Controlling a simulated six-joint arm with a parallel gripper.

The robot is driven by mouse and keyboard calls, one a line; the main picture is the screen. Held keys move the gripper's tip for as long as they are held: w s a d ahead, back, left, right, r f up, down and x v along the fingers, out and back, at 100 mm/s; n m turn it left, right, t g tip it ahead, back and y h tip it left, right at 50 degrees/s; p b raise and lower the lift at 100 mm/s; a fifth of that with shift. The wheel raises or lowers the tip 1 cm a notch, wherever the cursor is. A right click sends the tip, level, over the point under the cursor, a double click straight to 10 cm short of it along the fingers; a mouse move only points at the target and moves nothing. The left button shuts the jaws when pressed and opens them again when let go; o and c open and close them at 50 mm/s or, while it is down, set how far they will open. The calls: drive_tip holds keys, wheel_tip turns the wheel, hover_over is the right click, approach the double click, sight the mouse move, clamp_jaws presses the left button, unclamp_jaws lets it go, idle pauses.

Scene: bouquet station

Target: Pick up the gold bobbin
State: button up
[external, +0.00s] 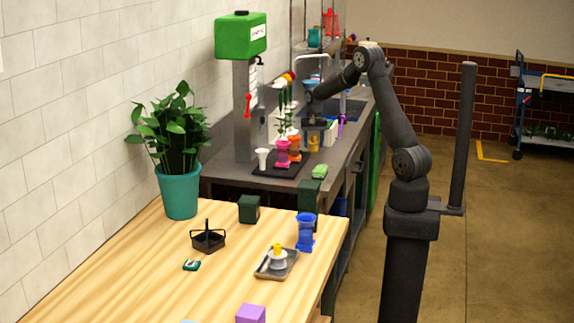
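A small gold item (314,142), which looks like the gold bobbin, stands on the dark counter at the back, right of the orange and pink items. My gripper (312,128) points down at its top. At this size I cannot tell whether the fingers are around it or just above it, nor whether they are open or shut. Another small yellow piece (277,249) sits on a white stand on the grey tray at the front of the wooden table.
A pink item (282,151) and an orange item (295,146) stand close left of the gold item, with stems behind. A white cup (262,159), white container (330,134) and purple item (341,126) are near. A green dispenser (240,37) rises behind.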

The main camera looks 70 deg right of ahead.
drive_tip(key=c, duration=0.3)
drive_tip(key=shift+c, duration=0.2)
drive_tip(key=shift+r, duration=0.55)
drive_tip(key=r, duration=0.2)
drive_tip(key=s+r, duration=0.1)
drive_tip(key=shift+d+r, duration=0.2)
drive_tip(key=shift+r, duration=0.15)
drive_tip(key=s+d+r, duration=0.4)
drive_tip(key=s+r, duration=0.2)
drive_tip(key=s, duration=0.4)
drive_tip(key=w+a+r+n, duration=0.3)
drive_tip(key=w+a, duration=0.3)
drive_tip(key=a, duration=0.5)
drive_tip(key=w+a+r+n, duration=0.3)
drive_tip(key=w+a+n, duration=0.3)
drive_tip(key=a, duration=0.6)
drive_tip(key=w+a+r+n, duration=0.3)
drive_tip(key=w+a, duration=0.4)
drive_tip(key=a, duration=0.4)
drive_tip(key=shift+a+n, duration=0.2)
drive_tip(key=shift+n, duration=0.5)
